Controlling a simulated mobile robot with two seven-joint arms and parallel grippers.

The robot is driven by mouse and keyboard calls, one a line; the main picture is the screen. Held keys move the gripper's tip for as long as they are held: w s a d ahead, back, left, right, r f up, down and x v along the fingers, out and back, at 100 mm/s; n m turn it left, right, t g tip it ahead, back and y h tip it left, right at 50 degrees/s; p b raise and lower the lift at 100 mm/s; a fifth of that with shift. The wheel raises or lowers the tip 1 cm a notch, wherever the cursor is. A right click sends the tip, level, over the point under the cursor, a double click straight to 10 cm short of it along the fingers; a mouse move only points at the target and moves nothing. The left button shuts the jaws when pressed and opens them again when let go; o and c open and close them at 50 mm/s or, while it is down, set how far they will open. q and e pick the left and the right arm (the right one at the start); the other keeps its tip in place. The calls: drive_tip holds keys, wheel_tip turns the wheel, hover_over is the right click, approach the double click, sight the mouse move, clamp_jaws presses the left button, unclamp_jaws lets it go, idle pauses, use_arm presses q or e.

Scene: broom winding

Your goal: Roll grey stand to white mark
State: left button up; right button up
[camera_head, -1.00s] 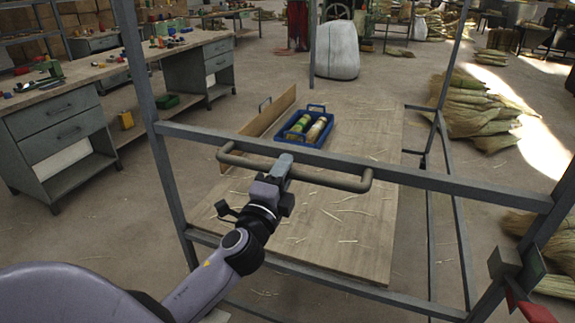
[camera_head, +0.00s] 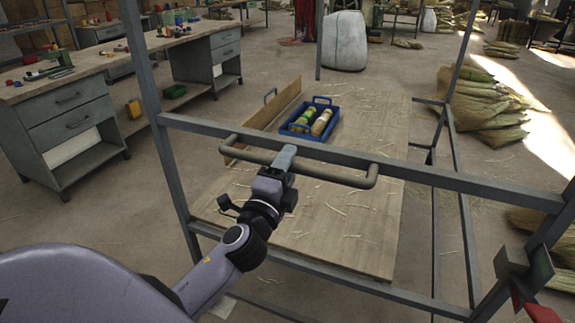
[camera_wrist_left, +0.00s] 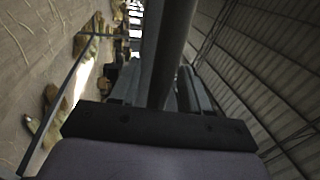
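The grey stand (camera_head: 400,168) is a tall metal frame with a wooden board (camera_head: 365,225) as its low deck. A grey-brown handle bar (camera_head: 345,178) runs along its near side. My left gripper (camera_head: 285,158) is at the middle of this handle. In the left wrist view, the fingers (camera_wrist_left: 163,90) lie on both sides of the bar (camera_wrist_left: 170,50) and appear closed on it. A pale patch (camera_head: 222,306) lies on the floor below the frame's near left corner; I cannot tell whether it is the white mark. My right gripper is not in view.
A blue crate (camera_head: 298,129) with bottles sits on the board beside an upright plank (camera_head: 262,118). Workbenches (camera_head: 120,68) stand at the left. A white sack (camera_head: 343,42) stands behind. Straw bundles (camera_head: 480,105) lie at the right. Bare floor shows between them.

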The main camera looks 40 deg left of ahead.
use_arm(q)
drive_tip(key=b+v, duration=0.1)
drive_tip(key=v, duration=0.6)
drive_tip(key=shift+b, duration=0.4)
drive_tip(key=shift+f, duration=0.1)
drive_tip(key=s+d+f+n+g+h+p, duration=0.2)
drive_tip(key=s+d+f+n+g, duration=0.1)
drive_tip(key=f, duration=0.5)
drive_tip(key=s+d+f+n+g+h+p, duration=0.1)
drive_tip(key=s+d+f+n+g+h, duration=0.1)
drive_tip(key=s+d+f+n+g, duration=0.1)
drive_tip(key=s+d+f+n+g+h+p, duration=0.2)
drive_tip(key=s+f+n, duration=0.4)
drive_tip(key=f, duration=0.6)
drive_tip(key=shift+s+d+f+n+g+h+p, duration=0.5)
drive_tip(key=shift+s+d, duration=0.4)
drive_tip(key=shift+d, duration=0.35)
